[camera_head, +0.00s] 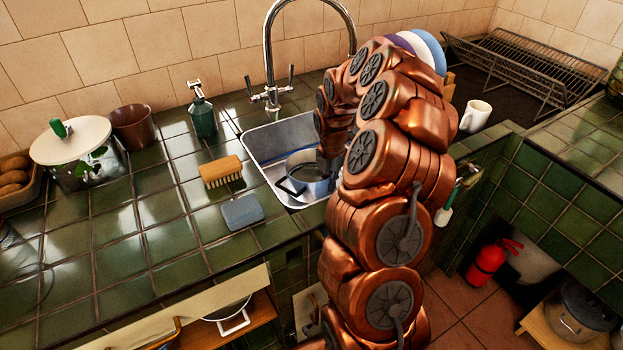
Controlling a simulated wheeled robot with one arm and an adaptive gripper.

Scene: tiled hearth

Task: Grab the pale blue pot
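The pale blue pot (314,187) sits in the steel sink (262,143), upright, with a dark inside and a dark handle toward the left. My copper-coloured arm arches over the counter from the front and comes down into the sink. My gripper (328,165) is at the right side of the pot, at or very near its rim. The arm partly covers the gripper and the pot's right side. I cannot tell whether the fingers touch the pot or how far they are apart.
A chrome tap (268,60) rises behind the sink. A brush (221,172), a blue sponge (241,211) and a green soap bottle (202,112) stand left of it. A white mug (475,116) and a dish rack (530,62) are to the right. The left front counter is clear.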

